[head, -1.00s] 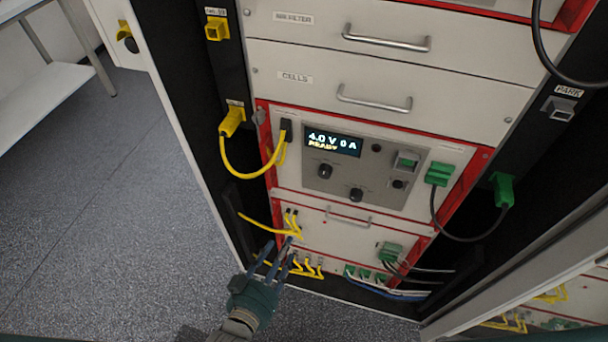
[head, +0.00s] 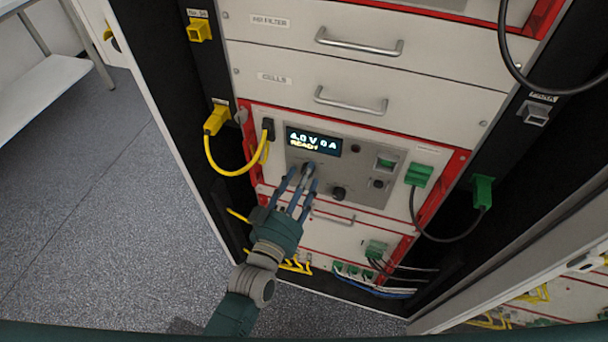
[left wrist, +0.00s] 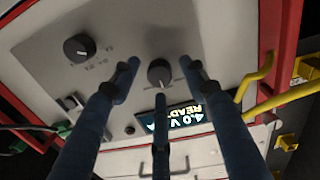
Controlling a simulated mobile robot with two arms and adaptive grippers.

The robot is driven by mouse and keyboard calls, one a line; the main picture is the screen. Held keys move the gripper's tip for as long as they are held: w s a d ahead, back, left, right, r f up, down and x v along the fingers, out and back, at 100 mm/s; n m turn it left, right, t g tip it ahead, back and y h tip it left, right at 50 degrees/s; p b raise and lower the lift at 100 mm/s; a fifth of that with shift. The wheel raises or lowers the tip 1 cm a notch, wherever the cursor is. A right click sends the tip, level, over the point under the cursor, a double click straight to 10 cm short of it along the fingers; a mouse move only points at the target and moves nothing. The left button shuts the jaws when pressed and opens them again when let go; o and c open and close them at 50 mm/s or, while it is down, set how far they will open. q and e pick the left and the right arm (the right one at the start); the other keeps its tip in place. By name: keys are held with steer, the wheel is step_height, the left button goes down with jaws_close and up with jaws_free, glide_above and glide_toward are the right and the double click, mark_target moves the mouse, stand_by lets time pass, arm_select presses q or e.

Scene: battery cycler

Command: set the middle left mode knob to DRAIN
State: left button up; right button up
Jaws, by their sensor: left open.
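The panel (head: 345,160) of the cycler carries two dark round knobs and a lit display (head: 314,142) that reads 4.0 V 0 A and READY. My left gripper (head: 302,178) is open, with its three blue fingers pointing at the left knob (head: 307,168) below the display. In the left wrist view this knob (left wrist: 159,72) sits between the spread fingertips; I cannot tell whether they touch it. The other knob (head: 338,193) is to the right and clear of the fingers; it also shows in the left wrist view (left wrist: 78,47). The knob lettering is too small to read. My right gripper is not in view.
A yellow cable (head: 232,172) loops left of the panel, and a dark cable with green plugs (head: 418,174) hangs at right. Drawers with handles (head: 350,104) are above. More cables (head: 385,288) run below.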

arm_select(q)
steer(key=shift+w+d, duration=0.1)
steer(key=shift+w, duration=0.2)
jaws_close()
